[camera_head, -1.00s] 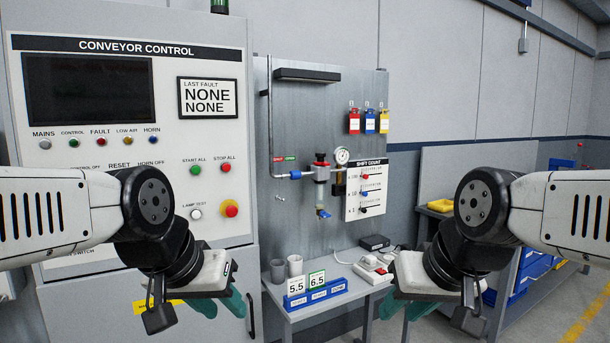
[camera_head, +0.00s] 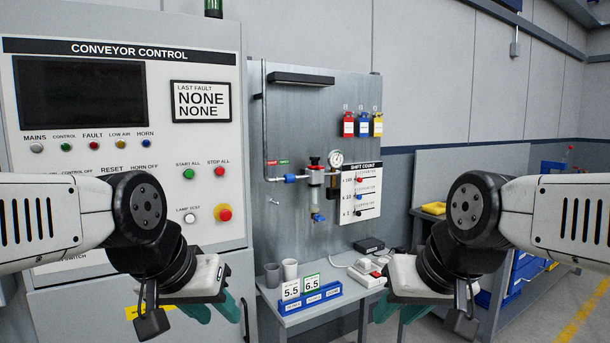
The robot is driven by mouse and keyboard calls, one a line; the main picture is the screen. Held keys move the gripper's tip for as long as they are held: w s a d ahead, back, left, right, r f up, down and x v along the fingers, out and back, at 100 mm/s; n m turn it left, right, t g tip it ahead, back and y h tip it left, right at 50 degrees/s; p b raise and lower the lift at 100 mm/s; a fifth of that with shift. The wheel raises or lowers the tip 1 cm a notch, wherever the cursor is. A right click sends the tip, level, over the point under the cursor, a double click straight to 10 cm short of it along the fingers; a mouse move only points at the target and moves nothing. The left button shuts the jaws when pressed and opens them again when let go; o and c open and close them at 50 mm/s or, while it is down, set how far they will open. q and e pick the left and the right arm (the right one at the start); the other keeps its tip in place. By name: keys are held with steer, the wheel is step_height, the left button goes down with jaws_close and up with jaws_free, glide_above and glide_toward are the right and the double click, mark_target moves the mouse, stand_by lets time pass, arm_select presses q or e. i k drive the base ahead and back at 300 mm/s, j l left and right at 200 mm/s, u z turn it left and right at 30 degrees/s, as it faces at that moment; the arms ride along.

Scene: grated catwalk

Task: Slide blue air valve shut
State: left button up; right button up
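The blue air valve (camera_head: 291,178) is a small blue sleeve on the horizontal pipe of the upright grey metal panel (camera_head: 300,115). A red label (camera_head: 271,162) and a green label (camera_head: 284,162) sit just above it; their print is too small to read surely. My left gripper (camera_head: 213,310) is low at the left, in front of the control cabinet and well apart from the valve. My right gripper (camera_head: 398,308) is low at the right, also apart from the valve. Teal fingers show below both hands, partly hidden, so their opening is unclear. No held object shows.
A red-topped filter unit (camera_head: 316,175), a gauge (camera_head: 336,158) and a blue fitting (camera_head: 318,217) sit right of and below the valve. A small table (camera_head: 330,305) with cups and a blue label rack stands beneath. The conveyor control cabinet (camera_head: 215,140) borders the left.

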mark_target(288, 178)
steer(key=i+l, duration=0.25)
steer(key=i, duration=0.2)
steer(key=i+l+z, duration=0.15)
steer(key=i, duration=0.3)
